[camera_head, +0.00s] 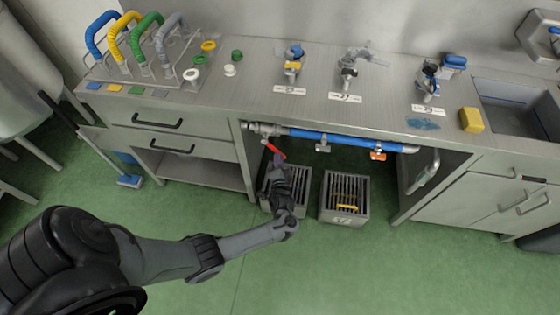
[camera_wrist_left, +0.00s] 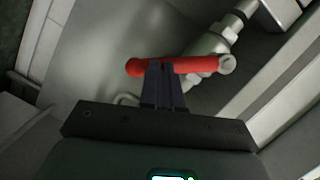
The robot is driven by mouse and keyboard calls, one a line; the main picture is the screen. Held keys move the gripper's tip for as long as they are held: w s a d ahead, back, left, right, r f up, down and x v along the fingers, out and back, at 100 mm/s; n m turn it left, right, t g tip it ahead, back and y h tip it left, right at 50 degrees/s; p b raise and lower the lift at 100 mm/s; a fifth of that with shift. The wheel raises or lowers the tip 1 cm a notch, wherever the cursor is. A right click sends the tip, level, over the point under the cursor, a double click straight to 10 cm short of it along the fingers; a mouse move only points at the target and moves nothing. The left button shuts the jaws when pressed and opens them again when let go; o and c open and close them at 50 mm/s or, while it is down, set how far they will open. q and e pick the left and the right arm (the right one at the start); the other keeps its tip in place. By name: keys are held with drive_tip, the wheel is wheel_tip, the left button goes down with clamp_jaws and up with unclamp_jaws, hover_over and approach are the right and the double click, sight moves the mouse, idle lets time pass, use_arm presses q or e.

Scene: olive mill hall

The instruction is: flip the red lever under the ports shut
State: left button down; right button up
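The red lever (camera_head: 274,149) sits below the counter's front edge, at the left end of the blue pipe (camera_head: 330,136). In the head view it slants down to the right from the metal valve fitting (camera_head: 263,129). In the left wrist view the red lever (camera_wrist_left: 200,65) lies crosswise, its rounded end at the left and its pivot at the right on a metal pipe. My left gripper (camera_head: 278,158) is at the lever. Its fingers (camera_wrist_left: 164,72) are together, with their tips at the lever's middle; the lever runs across them, not visibly clamped between. My right gripper is out of view.
Labelled port fittings (camera_head: 346,72) stand on the counter (camera_head: 215,100) above. Two grated crates (camera_head: 345,215) stand on the floor below the pipe. A drawer cabinet (camera_head: 180,122) borders the opening on the left. An orange tag (camera_head: 378,155) hangs from the pipe's right part.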

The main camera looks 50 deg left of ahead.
use_arm(q)
drive_tip(key=shift+s+a, duration=0.1)
drive_tip(key=shift+a, duration=0.15)
idle(0.3)
drive_tip(key=shift+s+a+f+m+y, duration=0.1)
drive_tip(key=shift+f+m+y, duration=0.15)
drive_tip(key=shift+m, duration=0.25)
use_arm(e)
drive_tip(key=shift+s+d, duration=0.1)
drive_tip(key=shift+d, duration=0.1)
use_arm(q)
drive_tip(key=shift+s+a+f+m, duration=0.1)
drive_tip(key=shift+a+m, duration=0.05)
drive_tip(key=shift+m, duration=0.15)
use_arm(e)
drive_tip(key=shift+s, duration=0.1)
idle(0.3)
use_arm(q)
drive_tip(key=shift+s+a+f, duration=0.1)
drive_tip(key=shift+s+a, duration=0.05)
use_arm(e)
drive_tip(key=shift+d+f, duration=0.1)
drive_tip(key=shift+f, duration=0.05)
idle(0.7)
